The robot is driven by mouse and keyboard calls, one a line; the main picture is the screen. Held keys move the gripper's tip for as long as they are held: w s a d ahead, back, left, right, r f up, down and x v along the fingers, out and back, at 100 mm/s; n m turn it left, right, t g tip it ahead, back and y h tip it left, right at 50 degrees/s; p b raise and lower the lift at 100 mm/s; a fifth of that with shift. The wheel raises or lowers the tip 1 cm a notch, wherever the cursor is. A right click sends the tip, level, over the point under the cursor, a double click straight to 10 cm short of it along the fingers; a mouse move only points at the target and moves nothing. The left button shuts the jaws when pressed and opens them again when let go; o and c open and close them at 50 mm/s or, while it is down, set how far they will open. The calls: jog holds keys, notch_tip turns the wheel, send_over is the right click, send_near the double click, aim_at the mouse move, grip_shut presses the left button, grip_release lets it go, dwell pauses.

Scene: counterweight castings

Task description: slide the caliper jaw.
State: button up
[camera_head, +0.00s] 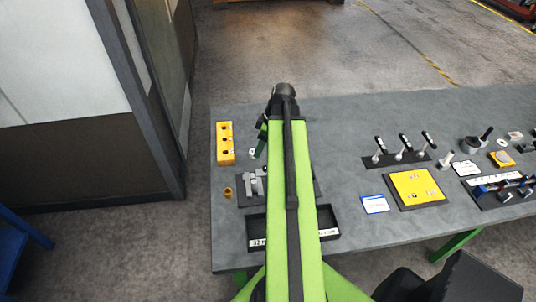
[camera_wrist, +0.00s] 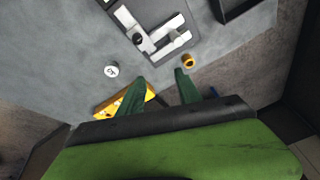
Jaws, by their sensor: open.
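The caliper (camera_head: 250,186) is a light grey metal piece with jaws, lying on a dark plate (camera_wrist: 187,37) on the workbench, left of my arm. My arm hides part of it in the head view. In the wrist view the caliper (camera_wrist: 161,37) is at the top, with a dark round knob (camera_wrist: 137,38) on it. My gripper (camera_wrist: 161,76) shows two green fingers, spread apart with nothing between them. In the head view my gripper (camera_head: 259,150) is beyond the caliper, apart from it.
A yellow block with holes (camera_head: 225,150), a white disc (camera_wrist: 111,70) and a small brass cup (camera_wrist: 188,61) stand near the caliper. A black tray (camera_head: 256,223) lies in front. Levers (camera_head: 400,153) and a yellow plate (camera_head: 416,188) are to the right. Bare bench lies between.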

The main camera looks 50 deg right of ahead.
jog(key=n+t+p, duration=0.1)
send_near(266, 167)
jog(key=b+x, duration=0.8)
jog(key=b, duration=0.8)
jog(key=shift+w+a+f, duration=0.1)
jog(key=shift+w+f, duration=0.05)
jog(key=shift+f, duration=0.15)
grip_shut()
dwell(0.6)
